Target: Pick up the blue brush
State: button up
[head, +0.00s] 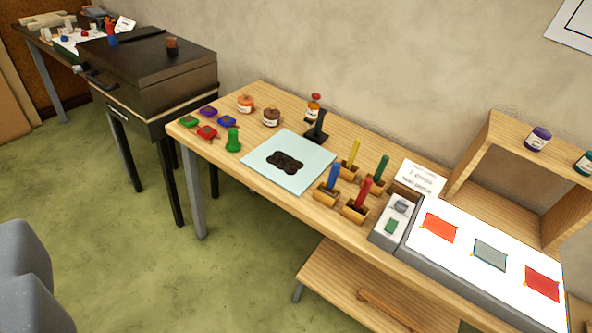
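The blue brush (333,177) stands nearly upright in a small wooden holder (326,197) on the long wooden table (225,162). Its handle shows; its lower end is hidden in the holder. It is the front left one of a cluster, with a red brush (363,192) to its right, a yellow brush (352,153) behind it and a green brush (382,168) behind right. No gripper fingers show. A grey rounded part at the lower left edge seems to be mine, well away from the table.
A pale blue sheet (312,159) with a dark shape lies left of the brushes. A grey box (396,214) and a lit panel (464,232) stand right. Jars and colored pieces lie farther left. A black cabinet (150,75) stands beyond. The green floor in front is clear.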

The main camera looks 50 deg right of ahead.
aim_at(327, 187)
jog(key=z, duration=0.3)
jog(key=i, duration=1.3)
jog(key=z, duration=0.8)
jog(key=i, duration=0.3)
jog(key=z, duration=0.2)
